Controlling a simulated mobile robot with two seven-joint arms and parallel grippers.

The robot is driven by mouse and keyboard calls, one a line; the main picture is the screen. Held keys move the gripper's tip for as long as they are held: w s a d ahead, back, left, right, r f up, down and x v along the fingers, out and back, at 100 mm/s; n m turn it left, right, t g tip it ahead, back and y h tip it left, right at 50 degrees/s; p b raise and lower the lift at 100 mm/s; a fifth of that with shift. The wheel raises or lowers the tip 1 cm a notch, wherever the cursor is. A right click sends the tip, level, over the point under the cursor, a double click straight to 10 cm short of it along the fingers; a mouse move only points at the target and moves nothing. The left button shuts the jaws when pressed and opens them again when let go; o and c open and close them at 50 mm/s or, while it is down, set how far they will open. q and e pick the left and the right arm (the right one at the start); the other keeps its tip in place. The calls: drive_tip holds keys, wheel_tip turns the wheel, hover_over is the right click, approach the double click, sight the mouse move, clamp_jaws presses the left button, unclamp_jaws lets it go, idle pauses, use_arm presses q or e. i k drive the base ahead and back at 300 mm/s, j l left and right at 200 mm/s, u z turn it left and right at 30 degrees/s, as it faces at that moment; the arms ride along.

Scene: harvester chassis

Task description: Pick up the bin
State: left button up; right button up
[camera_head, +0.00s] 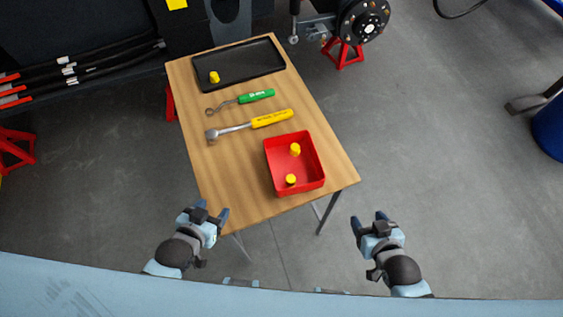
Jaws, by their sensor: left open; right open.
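The red bin (309,184) sits on the near right part of the wooden table, with two yellow pieces inside: one toward the back (295,149) and one toward the front (290,180). My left gripper (212,212) is open and empty near the table's front left corner, to the left of the bin and nearer to me. My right gripper (370,219) is open and empty, off the table's front right corner, to the right of the bin and nearer to me. Neither gripper touches the bin.
On the wooden table (235,185) lie a yellow-handled ratchet (270,119), a green-handled tool (255,96) and a black tray (255,65) holding a yellow piece (214,77). Red stands (343,55) and a wheel hub are behind. Floor right of the table is clear.

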sight(307, 167)
drive_tip(key=z, duration=1.9)
drive_tip(key=u, duration=1.9)
drive_tip(key=k+j, duration=0.1)
drive_tip(key=j, duration=0.5)
drive_tip(key=j+u, duration=0.1)
drive_tip(key=j, duration=0.5)
drive_tip(key=k, duration=0.05)
